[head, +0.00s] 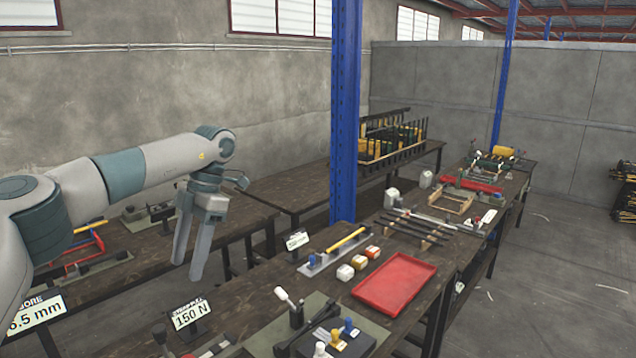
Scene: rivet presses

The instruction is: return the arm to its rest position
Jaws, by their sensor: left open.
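My left arm comes in from the left and is stretched out above the benches. My left gripper (192,238) hangs at its end, with its two fingers pointing down and apart. Nothing is between the fingers. The gripper is in the air over the dark wooden workbench, left of the blue post. My right gripper does not show in the head view.
A blue post (344,110) stands close right of my arm. Below are a sign reading 150 N (189,314), a press with a white-knobbed lever (297,311) and a red tray (395,282). A black rack (392,140) stands behind. Open floor lies right.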

